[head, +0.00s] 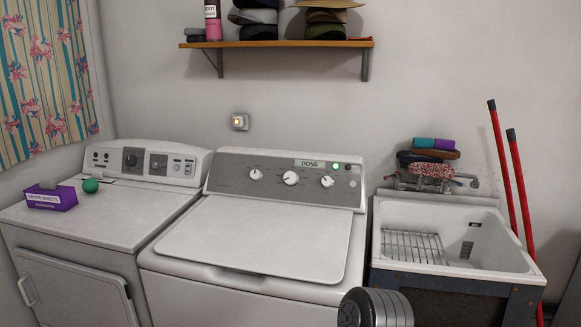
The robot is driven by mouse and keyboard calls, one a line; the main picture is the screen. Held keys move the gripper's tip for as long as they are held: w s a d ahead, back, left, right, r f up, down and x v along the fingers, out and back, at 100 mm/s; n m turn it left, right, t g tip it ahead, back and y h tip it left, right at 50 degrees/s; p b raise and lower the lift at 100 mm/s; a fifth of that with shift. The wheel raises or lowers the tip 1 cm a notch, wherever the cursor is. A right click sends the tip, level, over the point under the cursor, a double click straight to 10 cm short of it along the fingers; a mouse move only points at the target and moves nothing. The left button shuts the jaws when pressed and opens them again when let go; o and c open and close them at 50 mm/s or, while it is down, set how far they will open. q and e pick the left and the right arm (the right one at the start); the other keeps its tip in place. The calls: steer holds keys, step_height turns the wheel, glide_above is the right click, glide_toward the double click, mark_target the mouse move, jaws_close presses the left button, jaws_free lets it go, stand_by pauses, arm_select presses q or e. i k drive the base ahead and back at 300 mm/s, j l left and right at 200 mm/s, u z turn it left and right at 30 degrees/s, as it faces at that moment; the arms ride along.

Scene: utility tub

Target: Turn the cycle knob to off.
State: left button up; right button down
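The white top-loading washer (262,236) stands in the middle with its lid closed. Its grey control panel (225,184) has three white knobs in a row: a left knob (255,174), a middle knob (290,178) and a right knob (327,181). Neither gripper is in view.
A dryer (110,215) with two dark knobs stands left, carrying a purple dryer-sheet box (52,198) and green ball (90,186). A utility sink (505,249) and red poles (502,165) stand right. A shelf (280,43) hangs above. The washer lid is clear.

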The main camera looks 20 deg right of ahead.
mark_target(292, 178)
steer(key=i+l+z, duration=0.35)
steer(key=l, duration=0.15)
steer(key=i+l+z, duration=0.25)
steer(key=l+z, duration=0.15)
steer(key=l+u, duration=0.1)
steer(key=u, duration=0.25)
